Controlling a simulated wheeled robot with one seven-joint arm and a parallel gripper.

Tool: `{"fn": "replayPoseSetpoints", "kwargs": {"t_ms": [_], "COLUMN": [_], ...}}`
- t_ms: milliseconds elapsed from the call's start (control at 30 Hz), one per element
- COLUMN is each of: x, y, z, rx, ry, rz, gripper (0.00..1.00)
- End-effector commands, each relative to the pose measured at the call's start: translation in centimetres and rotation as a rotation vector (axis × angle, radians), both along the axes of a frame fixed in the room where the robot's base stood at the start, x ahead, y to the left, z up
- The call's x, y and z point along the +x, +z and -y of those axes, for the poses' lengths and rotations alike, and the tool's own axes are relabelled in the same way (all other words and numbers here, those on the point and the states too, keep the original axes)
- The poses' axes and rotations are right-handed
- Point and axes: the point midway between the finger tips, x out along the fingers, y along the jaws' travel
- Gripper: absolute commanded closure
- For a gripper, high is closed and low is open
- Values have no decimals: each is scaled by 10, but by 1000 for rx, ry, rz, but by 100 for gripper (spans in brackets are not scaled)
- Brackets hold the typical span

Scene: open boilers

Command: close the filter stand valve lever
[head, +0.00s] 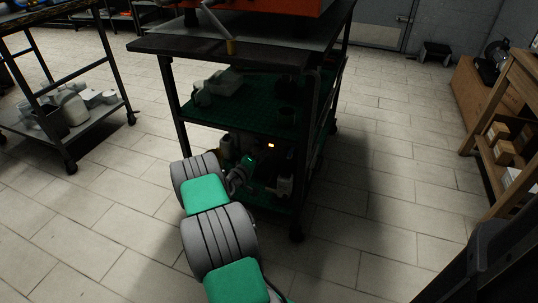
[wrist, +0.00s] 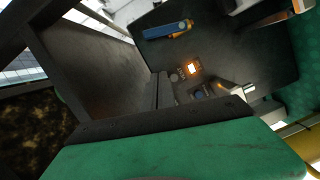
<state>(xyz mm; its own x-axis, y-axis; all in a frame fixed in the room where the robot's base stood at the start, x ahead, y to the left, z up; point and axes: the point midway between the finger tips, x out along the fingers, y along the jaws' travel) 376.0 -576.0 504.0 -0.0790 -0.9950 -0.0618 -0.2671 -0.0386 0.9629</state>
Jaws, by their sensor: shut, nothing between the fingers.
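A dark wheeled stand (head: 150,45) fills the middle of the head view. A thin pale rod with a tan end (head: 229,46) shows at its top edge; I cannot tell whether it is the valve lever. My gripper (head: 241,176) is at the stand's lowest level, small and dark; it is shut and holds nothing. In the wrist view a blue handle with orange ends (wrist: 168,30) lies against a dark panel, apart from a small glowing light (wrist: 193,67). I cannot tell whether this handle is the lever.
The stand's green middle shelf (head: 245,105) holds pale and dark items above my arm. The glowing light also shows in the head view (head: 271,145). A rack (head: 100,112) stands left, wooden shelving (head: 503,105) right. Tiled floor (head: 395,190) is free between stand and shelving.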

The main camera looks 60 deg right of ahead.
Motion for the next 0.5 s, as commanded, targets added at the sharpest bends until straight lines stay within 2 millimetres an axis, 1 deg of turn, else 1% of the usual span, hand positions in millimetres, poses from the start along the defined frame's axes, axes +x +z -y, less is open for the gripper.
{"fn": "replayPoseSetpoints", "kwargs": {"t_ms": [33,333,400,500], "x": [-3,-8,-21,-34], "y": [-5,-10,-12,-15], "z": [11,77,78,80], "rx": [0,2,4,4], "ry": [-5,-4,-3,-2], "rz": [3,3,-1,-1], "gripper": [100,100,100,100]}}
